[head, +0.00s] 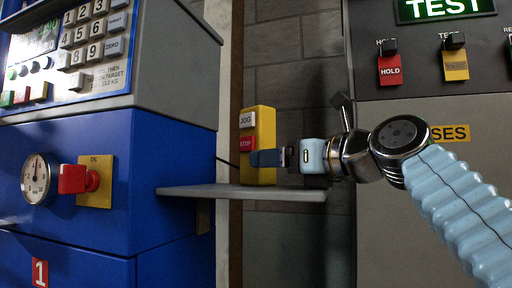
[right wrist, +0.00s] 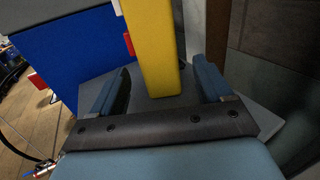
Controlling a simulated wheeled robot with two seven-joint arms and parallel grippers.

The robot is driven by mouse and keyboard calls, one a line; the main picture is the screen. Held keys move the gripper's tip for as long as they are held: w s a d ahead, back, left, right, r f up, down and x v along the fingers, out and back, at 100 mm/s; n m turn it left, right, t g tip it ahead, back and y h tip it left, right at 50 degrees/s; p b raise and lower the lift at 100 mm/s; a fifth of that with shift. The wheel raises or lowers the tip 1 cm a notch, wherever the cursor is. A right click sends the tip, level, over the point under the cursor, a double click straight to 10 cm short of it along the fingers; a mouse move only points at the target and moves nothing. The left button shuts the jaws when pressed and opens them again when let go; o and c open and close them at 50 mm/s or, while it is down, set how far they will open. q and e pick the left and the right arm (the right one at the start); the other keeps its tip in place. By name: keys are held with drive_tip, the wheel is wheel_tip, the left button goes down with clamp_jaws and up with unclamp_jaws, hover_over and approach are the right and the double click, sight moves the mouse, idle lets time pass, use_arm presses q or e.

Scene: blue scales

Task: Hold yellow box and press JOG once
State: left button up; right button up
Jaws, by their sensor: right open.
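The yellow box (head: 260,130) stands upright on a small grey shelf (head: 240,191) in the head view. Its front has a white JOG button (head: 246,120) above a red STOP button (head: 246,143). My right gripper (head: 262,158) reaches in from the right at the box's lower part, and a blue finger crosses in front of it. In the right wrist view the open fingers (right wrist: 161,82) lie on either side of the yellow box (right wrist: 152,50), with a visible gap on each side. My left gripper is in neither view.
A blue scale cabinet (head: 110,150) with keypad, gauge and red knob (head: 78,179) stands left of the shelf. A grey panel (head: 420,125) with HOLD and TEST switches stands at the right. A tiled wall (head: 300,70) is behind the box.

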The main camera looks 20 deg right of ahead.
drive_tip(key=p+x, duration=0.2)
drive_tip(key=x, duration=0.1)
drive_tip(key=p+x, duration=0.2)
drive_tip(key=x, duration=0.1)
drive_tip(key=shift+w+r, duration=0.15)
drive_tip(key=shift+r, duration=0.1)
drive_tip(key=shift+w+a+f+p, duration=0.25)
drive_tip(key=shift+w+a+p, duration=0.1)
drive_tip(key=shift+w, duration=0.15)
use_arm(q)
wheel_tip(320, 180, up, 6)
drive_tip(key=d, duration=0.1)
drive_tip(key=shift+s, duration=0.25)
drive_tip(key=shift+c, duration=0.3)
use_arm(e)
drive_tip(key=c, duration=1.3)
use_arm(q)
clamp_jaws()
use_arm(e)
drive_tip(key=shift+o, duration=0.2)
